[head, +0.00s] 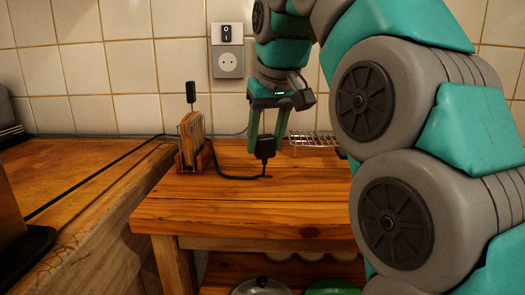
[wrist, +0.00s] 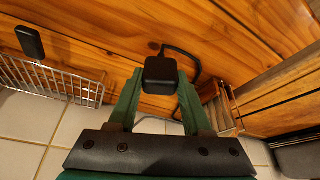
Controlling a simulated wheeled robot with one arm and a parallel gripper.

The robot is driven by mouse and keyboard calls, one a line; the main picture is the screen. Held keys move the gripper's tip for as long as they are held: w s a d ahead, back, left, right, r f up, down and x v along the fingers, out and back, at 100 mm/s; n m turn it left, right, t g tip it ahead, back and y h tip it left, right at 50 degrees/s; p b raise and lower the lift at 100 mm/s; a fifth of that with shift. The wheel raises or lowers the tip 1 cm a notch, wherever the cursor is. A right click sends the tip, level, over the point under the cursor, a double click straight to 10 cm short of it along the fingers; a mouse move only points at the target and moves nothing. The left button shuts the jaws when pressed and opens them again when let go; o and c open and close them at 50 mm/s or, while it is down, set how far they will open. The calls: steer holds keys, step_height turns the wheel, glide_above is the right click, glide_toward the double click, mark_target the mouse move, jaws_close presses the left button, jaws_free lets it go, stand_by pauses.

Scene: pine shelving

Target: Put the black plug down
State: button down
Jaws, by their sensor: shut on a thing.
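The black plug (head: 265,147) is held between the green fingers of my gripper (head: 267,138), over the pine shelf top. In the wrist view the plug (wrist: 160,73) sits between the fingertips of my gripper (wrist: 160,88). Its black cord (head: 235,178) runs down to the wood and leads left past the wooden holder. I cannot tell whether the plug's lower end touches the wood.
A wooden holder with upright slices or cards (head: 192,143) stands left of the plug. A wire rack (head: 312,139) lies to the right at the back. The front of the pine top (head: 220,215) is clear. A wooden counter (head: 85,190) is at the left.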

mark_target(262, 176)
steer(key=shift+w+a+f, duration=0.1)
steer(key=shift+w+a, duration=0.15)
steer(key=shift+w, duration=0.75)
steer(key=shift+f, duration=1.8)
steer(key=shift+f, duration=0.4)
steer(key=shift+f, duration=0.2)
steer(key=shift+c, duration=1.7)
jaws_free()
steer(key=shift+r, duration=0.1)
